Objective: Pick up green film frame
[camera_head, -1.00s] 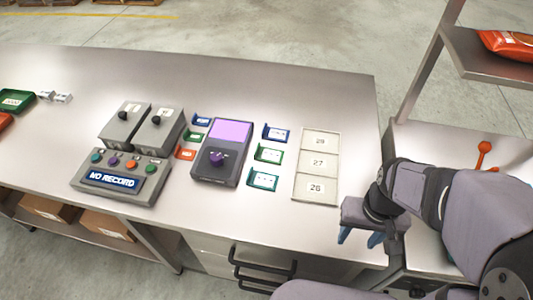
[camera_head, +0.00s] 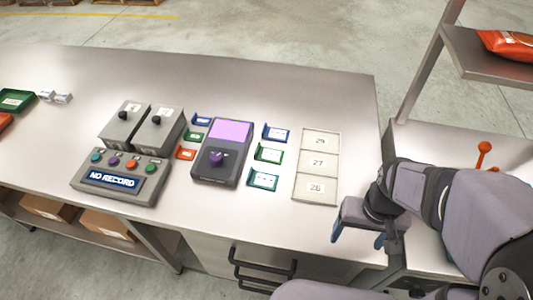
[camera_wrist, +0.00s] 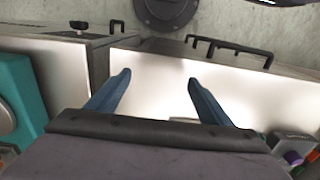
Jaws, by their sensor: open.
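A small green frame (camera_head: 268,155) with a white label lies on the steel bench, right of the purple-screened device. It sits between a blue frame (camera_head: 275,134) and a teal frame (camera_head: 263,181). Another small green frame (camera_head: 193,136) lies left of that device, between a blue frame (camera_head: 201,121) and an orange one (camera_head: 185,153). My gripper (camera_head: 358,238) is open and empty near the bench's front right corner, well right of all the frames. In the wrist view, my gripper's blue fingers (camera_wrist: 157,80) are spread with nothing between them; no green frame is identifiable there.
A numbered three-cell tray (camera_head: 320,152) stands between the frames and my gripper. The purple-screened device (camera_head: 222,152), two grey boxes and a "NO RECORD" button panel (camera_head: 120,179) occupy the bench's middle left. A shelf post (camera_head: 430,62) rises at right. The bench's back is clear.

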